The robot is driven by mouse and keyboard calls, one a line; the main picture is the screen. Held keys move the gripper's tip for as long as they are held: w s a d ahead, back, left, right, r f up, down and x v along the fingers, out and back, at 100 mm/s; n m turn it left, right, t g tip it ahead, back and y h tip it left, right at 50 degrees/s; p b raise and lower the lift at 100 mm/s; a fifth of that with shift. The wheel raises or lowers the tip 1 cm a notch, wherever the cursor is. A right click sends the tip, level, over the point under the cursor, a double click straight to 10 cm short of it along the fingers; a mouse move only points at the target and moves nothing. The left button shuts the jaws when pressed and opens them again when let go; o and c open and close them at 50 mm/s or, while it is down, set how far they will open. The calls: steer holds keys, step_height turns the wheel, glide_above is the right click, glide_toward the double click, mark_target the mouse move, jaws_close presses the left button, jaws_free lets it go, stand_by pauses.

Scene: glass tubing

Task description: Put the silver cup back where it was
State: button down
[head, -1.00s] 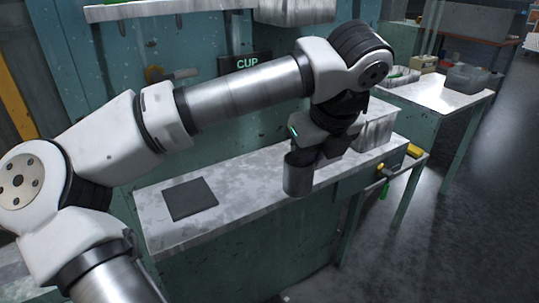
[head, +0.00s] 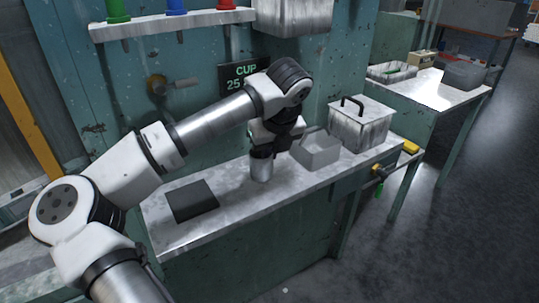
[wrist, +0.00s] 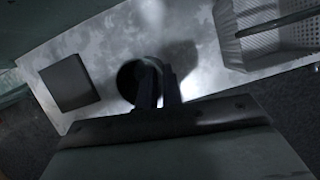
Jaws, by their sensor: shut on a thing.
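The silver cup (head: 261,168) is upright at the middle of the metal bench, between the dark square mat and a grey bin. My gripper (head: 264,150) is above it, shut on its upper part. In the wrist view my gripper's fingers (wrist: 158,95) reach the cup's round dark opening (wrist: 132,80). The cup's base looks on or very close to the bench top; I cannot tell if it touches. The dark square mat (head: 192,201) lies bare on the bench to the left, and also shows in the wrist view (wrist: 70,82).
The metal bench (head: 222,222) has free room between mat and cup. A sign reading CUP (head: 245,75) hangs on the wall behind. A shelf (head: 175,24) holds coloured-topped items.

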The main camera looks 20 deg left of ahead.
steer(key=shift+f, duration=0.7)
steer(key=shift+w+a+f+p, duration=0.1)
steer(key=shift+f+p, duration=0.1)
steer(key=shift+p, duration=0.3)
steer(key=shift+f+b, duration=0.3)
steer(key=shift+b, duration=0.1)
steer(key=c, duration=1.6)
jaws_free()
steer(key=shift+r, duration=0.1)
steer(key=shift+o, duration=0.2)
steer(key=shift+r+p, duration=0.15)
steer(key=shift+p, duration=0.15)
steer(key=b+v, duration=0.1)
steer(key=v, duration=1.1)
steer(key=shift+b, duration=0.35)
steer(key=shift+a, duration=0.1)
